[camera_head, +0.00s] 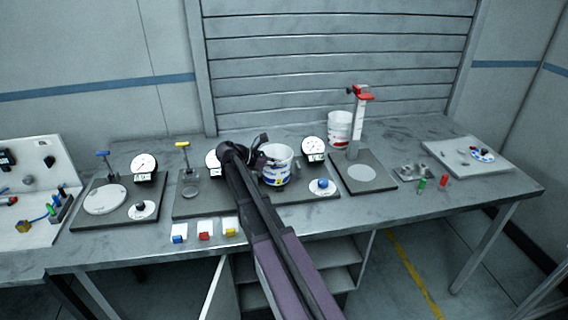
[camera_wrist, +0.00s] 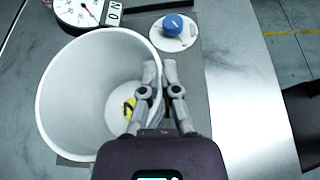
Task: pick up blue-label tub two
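A white tub with a blue label (camera_head: 277,168) stands at the middle of the bench, at or just above a dark base plate. In the wrist view the tub (camera_wrist: 62,98) is seen from above, open and empty but for a yellow mark with a dark sign on its floor. My gripper (camera_head: 259,152) is at the tub's rim in the head view. In the wrist view my gripper (camera_wrist: 160,72) has one finger inside and one outside, close together on the wall. Whether the tub is lifted, I cannot tell.
A white tub with a red label (camera_head: 339,128) stands behind a red-topped post (camera_head: 360,112). A dial gauge (camera_head: 313,148) and a blue knob (camera_head: 322,184) are close to the blue-label tub. Small coloured blocks (camera_head: 204,232) lie at the bench's front edge.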

